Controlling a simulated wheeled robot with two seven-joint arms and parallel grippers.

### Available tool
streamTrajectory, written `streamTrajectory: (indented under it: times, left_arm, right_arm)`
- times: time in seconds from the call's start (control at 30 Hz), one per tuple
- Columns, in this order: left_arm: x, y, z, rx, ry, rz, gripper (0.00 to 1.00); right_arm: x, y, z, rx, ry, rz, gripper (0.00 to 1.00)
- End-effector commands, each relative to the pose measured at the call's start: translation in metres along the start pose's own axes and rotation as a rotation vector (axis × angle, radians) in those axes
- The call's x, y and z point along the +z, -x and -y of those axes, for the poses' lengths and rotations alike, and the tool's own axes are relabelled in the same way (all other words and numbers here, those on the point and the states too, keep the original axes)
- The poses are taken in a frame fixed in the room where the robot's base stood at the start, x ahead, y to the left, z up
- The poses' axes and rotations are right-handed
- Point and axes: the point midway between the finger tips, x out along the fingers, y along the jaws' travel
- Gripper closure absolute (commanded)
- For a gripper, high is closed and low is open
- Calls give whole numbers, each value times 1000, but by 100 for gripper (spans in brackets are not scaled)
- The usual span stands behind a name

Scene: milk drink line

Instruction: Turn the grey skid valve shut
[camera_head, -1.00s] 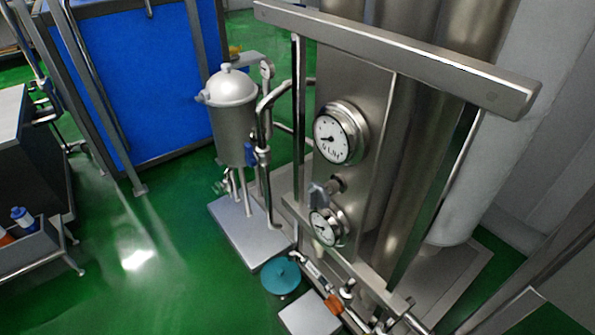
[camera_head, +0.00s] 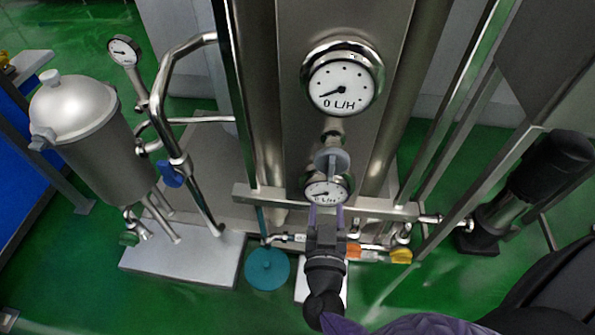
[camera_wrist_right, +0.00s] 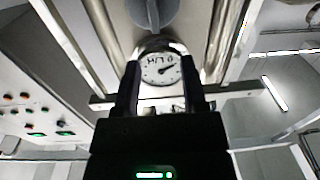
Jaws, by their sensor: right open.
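The grey skid valve (camera_head: 332,162) is a round grey handle with a raised grip bar, on the steel skid panel between two dial gauges. In the right wrist view the grey valve (camera_wrist_right: 152,12) is at the top edge, partly cut off, beyond the fingertips. My right gripper (camera_head: 326,210) is open and empty, just below the valve and in front of the small lower gauge (camera_head: 322,190). Its two fingers also show in the right wrist view (camera_wrist_right: 158,72), with the lower gauge (camera_wrist_right: 158,68) between them in the picture. The gripper appears apart from the valve. My left gripper is not in view.
A large gauge (camera_head: 342,85) is above the valve. A steel crossbar (camera_head: 380,207) runs level with my fingers. Below are orange and yellow valve handles (camera_head: 400,256) and a teal disc (camera_head: 267,268). A steel filter vessel (camera_head: 85,130) stands left. Green floor is clear front left.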

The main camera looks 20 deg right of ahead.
Motion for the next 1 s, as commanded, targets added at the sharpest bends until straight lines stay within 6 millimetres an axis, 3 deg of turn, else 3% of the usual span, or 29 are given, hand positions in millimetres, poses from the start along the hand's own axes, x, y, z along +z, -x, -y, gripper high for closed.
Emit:
streamTrajectory:
  times: [0.17, 0.5, 0.63, 0.87, 1.0]
  left_arm:
    - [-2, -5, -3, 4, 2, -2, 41]
    - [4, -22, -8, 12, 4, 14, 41]
    - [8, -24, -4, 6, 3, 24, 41]
    - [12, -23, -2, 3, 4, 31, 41]
    - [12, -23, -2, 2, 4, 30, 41]
  right_arm:
    - [-4, -15, -6, 48, -7, -12, 46]
    - [-4, -89, -9, 45, -7, -11, 46]
    - [-4, -100, -10, 43, -7, -9, 46]
    - [-6, -101, -10, 43, -7, -9, 46]
    - [-6, -101, -10, 43, -7, -9, 73]
